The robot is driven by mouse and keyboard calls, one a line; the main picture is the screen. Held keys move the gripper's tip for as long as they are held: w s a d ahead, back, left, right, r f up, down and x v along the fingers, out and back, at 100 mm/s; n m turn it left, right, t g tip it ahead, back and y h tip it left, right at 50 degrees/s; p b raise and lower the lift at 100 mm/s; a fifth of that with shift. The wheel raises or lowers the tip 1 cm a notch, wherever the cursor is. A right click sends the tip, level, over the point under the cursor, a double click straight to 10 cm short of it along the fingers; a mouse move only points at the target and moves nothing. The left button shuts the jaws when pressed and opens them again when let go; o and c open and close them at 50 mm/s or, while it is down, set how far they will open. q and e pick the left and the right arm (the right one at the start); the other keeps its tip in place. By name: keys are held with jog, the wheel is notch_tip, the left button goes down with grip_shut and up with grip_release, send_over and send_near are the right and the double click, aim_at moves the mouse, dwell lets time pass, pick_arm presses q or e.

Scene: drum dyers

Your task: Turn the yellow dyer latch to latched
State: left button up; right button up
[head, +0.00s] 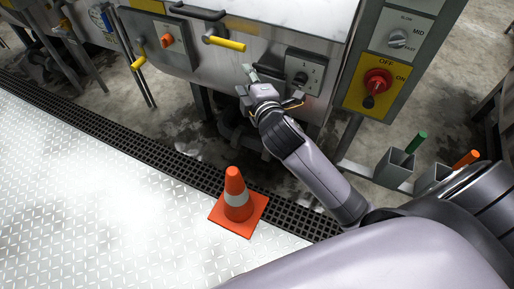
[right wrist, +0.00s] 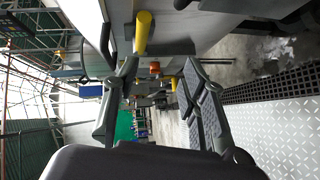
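A latch handle with a yellow grip (head: 225,42) sticks out from the front of the steel dyer (head: 275,45) in the head view. Its grip points to the right, roughly level. My right gripper (head: 246,81) is just below and to the right of this grip, apart from it. The right wrist view shows the yellow grip (right wrist: 143,32) beyond the fingertips, nearer the left finger. The two fingers (right wrist: 160,85) are spread with nothing between them. My left gripper is in neither view.
A black knob panel (head: 301,74) is right of the gripper, and a red switch (head: 376,84) is farther right. An orange knob (head: 168,40) and another yellow lever (head: 139,62) are at left. An orange cone (head: 238,200) stands on the floor beside the drain grating.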

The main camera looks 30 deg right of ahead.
jog(key=s+f+m+g+p, duration=0.1)
jog(key=s+f+g, duration=0.1)
jog(key=f, duration=1.1)
jog(key=s+f+m+g+p, duration=0.1)
jog(key=f+m+g, duration=0.1)
jog(key=f, duration=1.1)
jog(key=shift+s+d+g+y, duration=0.35)
jog(key=shift+d+g, duration=0.1)
jog(key=shift+g, duration=0.25)
jog(key=shift+f+m, duration=0.1)
jog(key=shift+m, duration=0.2)
